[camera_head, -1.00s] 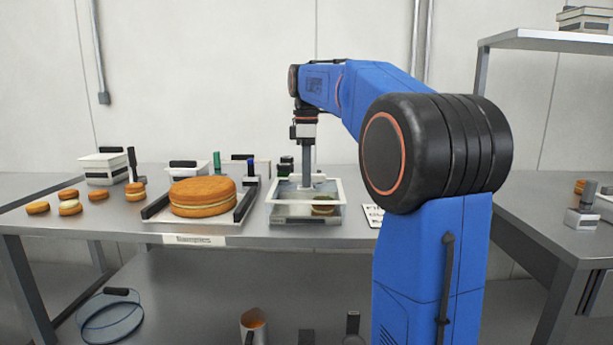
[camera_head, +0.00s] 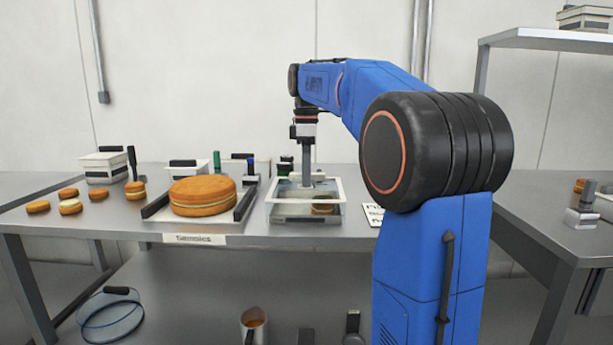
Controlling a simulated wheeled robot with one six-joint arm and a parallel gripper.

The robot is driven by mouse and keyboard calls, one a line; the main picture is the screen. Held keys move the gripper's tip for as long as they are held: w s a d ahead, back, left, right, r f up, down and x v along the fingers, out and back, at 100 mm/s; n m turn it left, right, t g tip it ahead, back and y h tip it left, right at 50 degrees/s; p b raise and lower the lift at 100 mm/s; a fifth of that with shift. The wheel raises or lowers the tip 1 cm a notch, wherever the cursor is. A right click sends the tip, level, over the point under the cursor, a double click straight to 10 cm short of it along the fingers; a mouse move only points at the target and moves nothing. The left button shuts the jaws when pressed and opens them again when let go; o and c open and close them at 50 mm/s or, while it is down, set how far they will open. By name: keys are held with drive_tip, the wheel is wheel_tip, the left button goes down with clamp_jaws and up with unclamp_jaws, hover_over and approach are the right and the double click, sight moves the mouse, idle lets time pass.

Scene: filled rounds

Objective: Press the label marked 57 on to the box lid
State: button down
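My gripper (camera_head: 306,140) points straight down over a pale-rimmed, see-through box (camera_head: 282,210) on the bench. A narrow grey upright piece runs down from it to a flat pale piece (camera_head: 306,186) inside the box's rim. I cannot tell whether this upright is a held tool or the fingers themselves. A round filled biscuit (camera_head: 323,208) shows through the box near its front right. No label marked 57 can be read. A white card (camera_head: 373,212) with dark print lies right of the box, partly hidden by my arm.
A large filled round (camera_head: 202,193) sits on a tray with dark side rails (camera_head: 155,206), left of the box. Small filled rounds (camera_head: 70,206) lie farther left. A bench sign (camera_head: 194,239) hangs at the front edge. Dark-handled items (camera_head: 132,163) and green and blue upright pieces (camera_head: 217,161) stand behind.

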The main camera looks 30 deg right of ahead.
wheel_tip(320, 180, up, 8)
idle(1.2)
idle(0.5)
drive_tip(key=s+a+f+m, duration=0.1)
drive_tip(key=s+a, duration=0.1)
drive_tip(key=s+a+f, duration=0.2)
drive_tip(key=s+a+f+m+t, duration=0.1)
drive_tip(key=s, duration=0.2)
drive_tip(key=shift+a+f+m, duration=0.25)
drive_tip(key=shift+a+m, duration=0.05)
drive_tip(key=shift+a, duration=0.1)
drive_tip(key=s+a+f+m+t, duration=0.2)
drive_tip(key=s+a+f+m, duration=0.2)
drive_tip(key=s+f, duration=0.7)
drive_tip(key=s+a+f+m+t, duration=0.1)
drive_tip(key=s+a+f+m, duration=0.3)
drive_tip(key=s+f, duration=0.8)
wheel_tip(320, 180, down, 5)
drive_tip(key=shift+a+r+m+t, duration=0.1)
drive_tip(key=shift+a+m+t, duration=0.25)
drive_tip(key=shift+a, duration=0.65)
